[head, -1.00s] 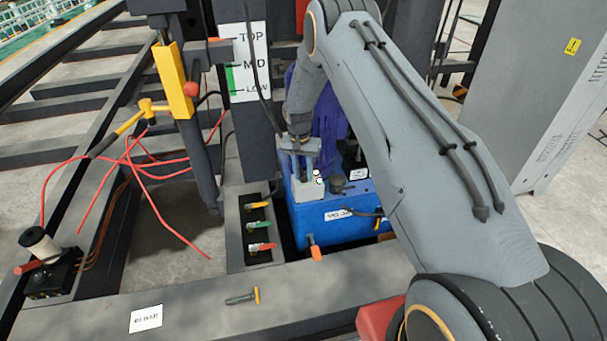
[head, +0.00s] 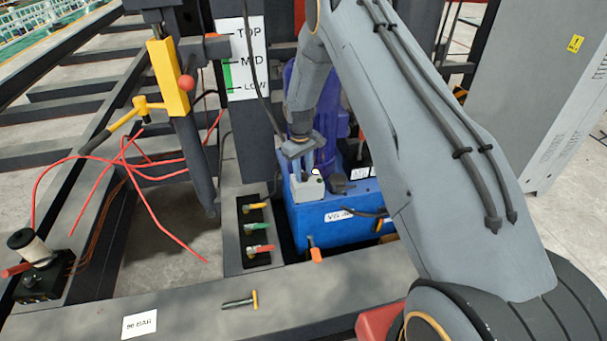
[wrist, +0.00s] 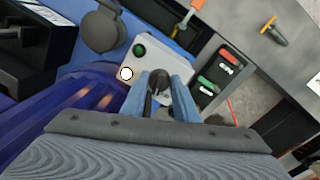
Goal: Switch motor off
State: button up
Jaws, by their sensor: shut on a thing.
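The motor's switch box (wrist: 150,62) is light grey with a green button (wrist: 139,50), a white button with an orange ring (wrist: 126,73) and a dark rotary knob (wrist: 158,82). My gripper (wrist: 163,88) is shut on the knob, with one blue finger on each side. In the head view, the box (head: 307,190) sits on the blue power unit (head: 335,214), in front of the purple-blue motor (head: 331,108). My gripper (head: 305,171) comes down onto the box from above and hides most of its top. The knob's marking cannot be read.
Left of the unit, a dark panel (head: 246,262) carries yellow, green and red valve handles. A yellow lever post (head: 168,75) and loose red hoses (head: 100,160) are farther left. A grey cabinet (head: 530,90) stands at the right.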

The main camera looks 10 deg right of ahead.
aim_at(304, 175)
jog(key=n+b, duration=0.1)
jog(key=n, duration=0.5)
jog(key=shift+d, duration=0.1)
jog(key=shift+n, duration=0.3)
dwell(0.3)
jog(key=o, duration=1.1)
jog(key=shift+c, duration=0.2)
notch_tip(304, 175, up, 7)
jog(key=shift+s+b, duration=0.15)
jog(key=shift+b, duration=0.2)
jog(key=shift+s+r, duration=0.1)
jog(key=shift+r, duration=0.3)
